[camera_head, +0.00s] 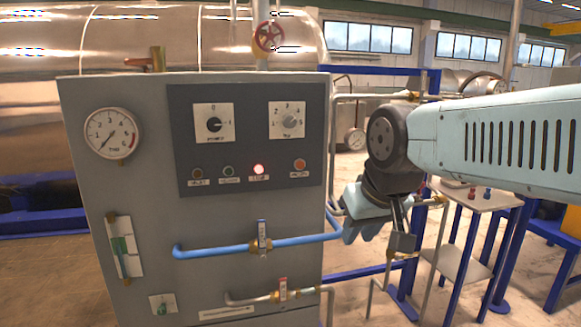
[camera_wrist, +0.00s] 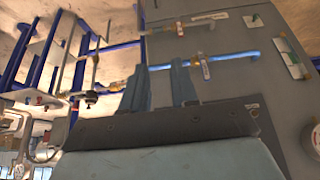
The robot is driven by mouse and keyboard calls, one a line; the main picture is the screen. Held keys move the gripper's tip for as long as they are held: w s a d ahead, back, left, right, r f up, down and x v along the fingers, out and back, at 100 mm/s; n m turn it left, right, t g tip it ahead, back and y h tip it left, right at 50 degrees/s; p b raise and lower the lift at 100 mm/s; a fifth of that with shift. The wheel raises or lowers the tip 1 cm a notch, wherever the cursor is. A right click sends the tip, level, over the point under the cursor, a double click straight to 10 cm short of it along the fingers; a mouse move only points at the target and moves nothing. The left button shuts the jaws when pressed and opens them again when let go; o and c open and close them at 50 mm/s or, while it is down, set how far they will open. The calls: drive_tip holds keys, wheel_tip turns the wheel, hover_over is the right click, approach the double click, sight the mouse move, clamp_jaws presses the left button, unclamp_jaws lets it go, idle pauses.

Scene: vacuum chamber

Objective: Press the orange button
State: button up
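The orange button (camera_head: 299,164) is at the right end of a row of small round buttons and lamps on the dark panel (camera_head: 240,110) of a grey cabinet (camera_head: 90,180). It does not show in the wrist view. My gripper (camera_head: 358,236) hangs to the right of the cabinet and lower than the button, apart from it, with its fingers tilted downward. In the wrist view the two pale blue fingers (camera_wrist: 160,75) stand apart with a gap between them and nothing held.
A lit red lamp (camera_head: 258,169) is left of the orange button, with two knobs above. A blue pipe (camera_head: 215,249) with a valve juts from the cabinet front, below the buttons. A round gauge (camera_head: 113,134) is at upper left. A small table (camera_head: 470,196) stands at right.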

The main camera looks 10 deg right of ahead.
clamp_jaws()
idle(1.2)
